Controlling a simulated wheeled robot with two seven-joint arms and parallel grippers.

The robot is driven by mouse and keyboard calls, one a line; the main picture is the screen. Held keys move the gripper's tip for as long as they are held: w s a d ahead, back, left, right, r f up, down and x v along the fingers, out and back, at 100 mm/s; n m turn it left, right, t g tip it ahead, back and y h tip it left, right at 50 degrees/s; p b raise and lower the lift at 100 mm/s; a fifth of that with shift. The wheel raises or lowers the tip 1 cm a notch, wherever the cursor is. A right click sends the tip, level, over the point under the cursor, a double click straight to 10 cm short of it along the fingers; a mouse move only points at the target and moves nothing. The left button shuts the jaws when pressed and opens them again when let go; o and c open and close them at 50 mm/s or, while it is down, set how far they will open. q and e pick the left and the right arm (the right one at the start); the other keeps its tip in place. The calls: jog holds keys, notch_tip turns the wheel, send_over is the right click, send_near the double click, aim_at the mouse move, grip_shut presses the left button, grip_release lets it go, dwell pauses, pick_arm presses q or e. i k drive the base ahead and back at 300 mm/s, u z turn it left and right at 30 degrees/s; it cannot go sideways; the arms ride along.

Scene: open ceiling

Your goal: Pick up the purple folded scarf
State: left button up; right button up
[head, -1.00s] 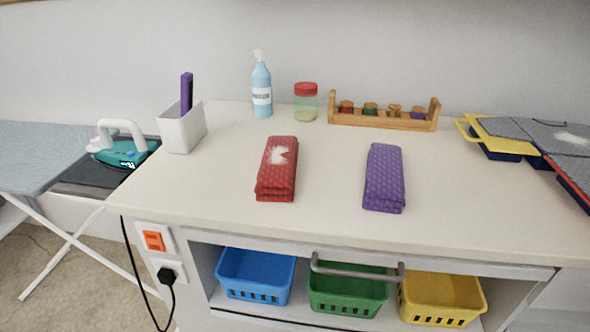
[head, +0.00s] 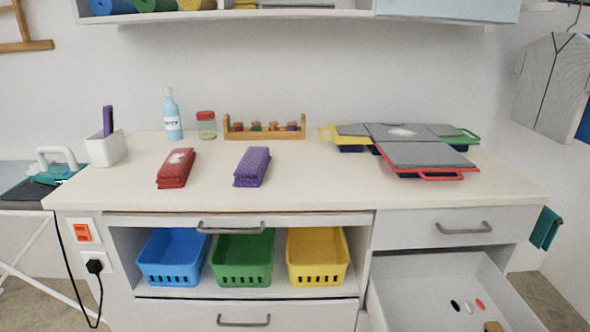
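The purple folded scarf (head: 252,167) lies on the white countertop (head: 320,185), left of the middle of the head view. It is a narrow folded bundle with a textured surface, lying slightly slanted. A red folded scarf (head: 176,168) with a white patch lies to its left, apart from it. Neither of my grippers shows in the head view.
Behind the scarves stand a blue spray bottle (head: 172,116), a red-lidded jar (head: 206,125) and a wooden spool rack (head: 264,128). A white holder (head: 106,148) is at left. Grey-topped cases (head: 415,155) occupy the right. An open drawer (head: 440,290) juts out at lower right.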

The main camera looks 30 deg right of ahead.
aim_at(250, 171)
jog(key=z, duration=0.6)
jog(key=i, duration=1)
jog(key=k, duration=0.5)
jog(key=u, duration=1.85)
jog(key=i, duration=0.95)
jog(key=z, duration=1.4)
